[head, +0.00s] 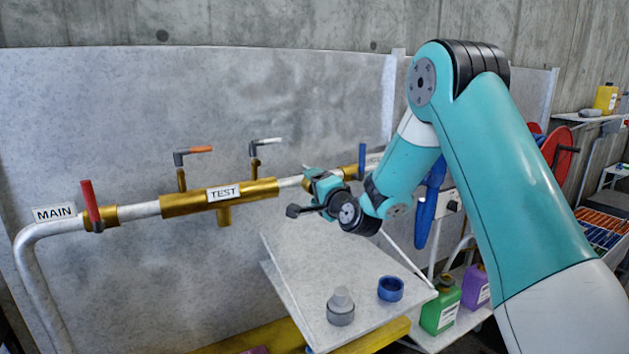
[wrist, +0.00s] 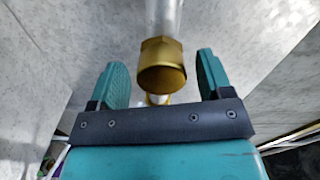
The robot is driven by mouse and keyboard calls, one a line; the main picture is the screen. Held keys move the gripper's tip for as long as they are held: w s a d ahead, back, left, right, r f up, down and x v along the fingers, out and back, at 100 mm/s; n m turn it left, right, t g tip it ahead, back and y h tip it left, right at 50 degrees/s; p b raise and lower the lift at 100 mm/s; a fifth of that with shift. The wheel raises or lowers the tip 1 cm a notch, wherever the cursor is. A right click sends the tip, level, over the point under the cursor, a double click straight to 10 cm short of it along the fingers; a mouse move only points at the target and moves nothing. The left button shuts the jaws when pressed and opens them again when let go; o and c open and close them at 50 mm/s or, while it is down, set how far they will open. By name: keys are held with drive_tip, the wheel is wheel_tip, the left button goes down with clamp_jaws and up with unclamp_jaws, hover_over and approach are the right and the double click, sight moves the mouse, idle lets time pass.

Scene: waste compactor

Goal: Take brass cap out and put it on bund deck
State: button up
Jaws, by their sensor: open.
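My gripper (head: 322,186) is at the pipe run, right of the TEST section, in the head view. In the wrist view, the two teal fingers of my gripper (wrist: 161,70) stand open. A brass hex-edged piece (wrist: 161,64) lies between them in the picture, with gaps on both sides. It sits at the end of a pale pipe; I cannot tell for sure that it is the brass cap. In the head view, my gripper largely hides this spot. A grey sloping-looking deck (head: 300,250) stands below my gripper; I take it as the bund deck.
A grey cap-like part (head: 341,308) and a blue ring (head: 390,289) stand on the deck's near part. The brass TEST section (head: 200,199), red lever (head: 90,204) and blue lever (head: 362,160) lie along the pipe. The deck's far part is clear.

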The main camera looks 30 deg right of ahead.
drive_tip(key=m+p, duration=0.2)
drive_tip(key=m, duration=0.1)
drive_tip(key=shift+r+m, duration=0.1)
drive_tip(key=shift+m, duration=0.3)
drive_tip(key=m+p, duration=0.2)
drive_tip(key=m, duration=0.1)
drive_tip(key=shift+r+m+p, duration=0.15)
drive_tip(key=shift+m+p, duration=0.15)
drive_tip(key=shift+p, duration=0.1)
drive_tip(key=shift+f+m, duration=0.2)
drive_tip(key=shift+m, duration=0.5)
drive_tip(key=c, duration=1)
drive_tip(key=n+b, duration=0.2)
drive_tip(key=n, duration=0.1)
drive_tip(key=shift+f, duration=0.2)
drive_tip(key=shift+c, duration=0.2)
drive_tip(key=shift+r+n+b, duration=0.2)
drive_tip(key=shift+n+b, duration=0.3)
drive_tip(key=shift+n, duration=0.7)
